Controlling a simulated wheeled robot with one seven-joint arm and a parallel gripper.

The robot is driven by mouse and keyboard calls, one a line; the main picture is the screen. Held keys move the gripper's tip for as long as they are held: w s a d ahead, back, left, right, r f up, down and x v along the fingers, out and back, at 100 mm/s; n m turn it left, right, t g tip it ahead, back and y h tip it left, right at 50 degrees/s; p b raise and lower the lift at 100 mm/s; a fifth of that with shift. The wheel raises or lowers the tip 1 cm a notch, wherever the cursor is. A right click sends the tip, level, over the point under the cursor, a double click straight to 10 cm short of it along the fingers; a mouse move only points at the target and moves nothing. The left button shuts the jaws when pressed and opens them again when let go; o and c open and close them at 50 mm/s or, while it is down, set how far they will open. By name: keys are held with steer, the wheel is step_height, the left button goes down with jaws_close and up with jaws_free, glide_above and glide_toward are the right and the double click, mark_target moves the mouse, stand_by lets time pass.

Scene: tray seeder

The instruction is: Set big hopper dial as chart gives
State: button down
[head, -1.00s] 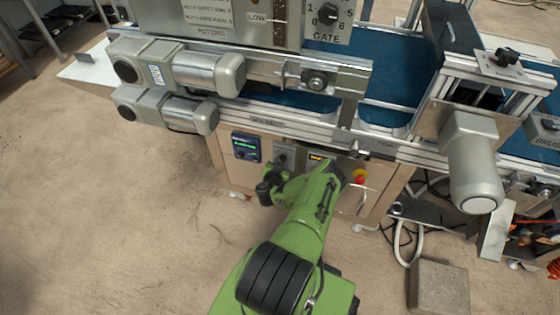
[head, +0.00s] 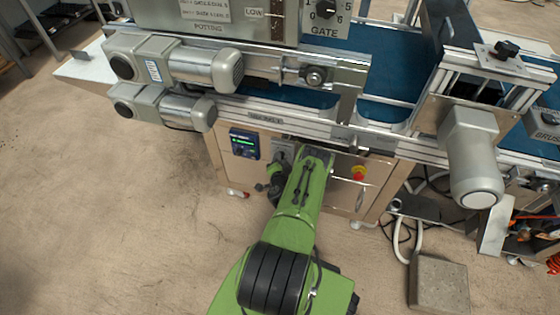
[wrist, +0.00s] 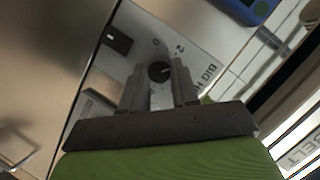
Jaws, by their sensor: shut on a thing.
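The big hopper dial (wrist: 159,72) is a round dark knob on a pale plate (wrist: 203,58) in the wrist view. The plate reads "BIG H", the rest cut off, with the digits 0 and 2 near the knob. My gripper (wrist: 160,76) has a finger on each side of the knob and is shut on it. The pointer's exact setting cannot be read. In the head view the plate (head: 283,150) shows on the cabinet front, and my arm hides the knob. A chart-like label (head: 204,10) on the upper housing is too small to read.
A blue controller (head: 244,144) sits left of the dial plate; its edge shows in the wrist view (wrist: 250,8). A red emergency button (head: 359,172) is to the right. Grey motors (head: 205,70) and the conveyor rail (head: 270,120) overhang the panel. A GATE dial (head: 325,8) is above.

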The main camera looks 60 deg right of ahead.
stand_by(0.3)
steer(key=c, duration=0.8)
jaws_free()
steer(key=shift+c, duration=0.2)
steer(key=p+v, duration=1)
steer(key=v, duration=0.5)
steer(key=shift+s+a+r+p, duration=0.2)
steer(key=shift+a+p, duration=0.05)
steer(key=shift+p, duration=0.15)
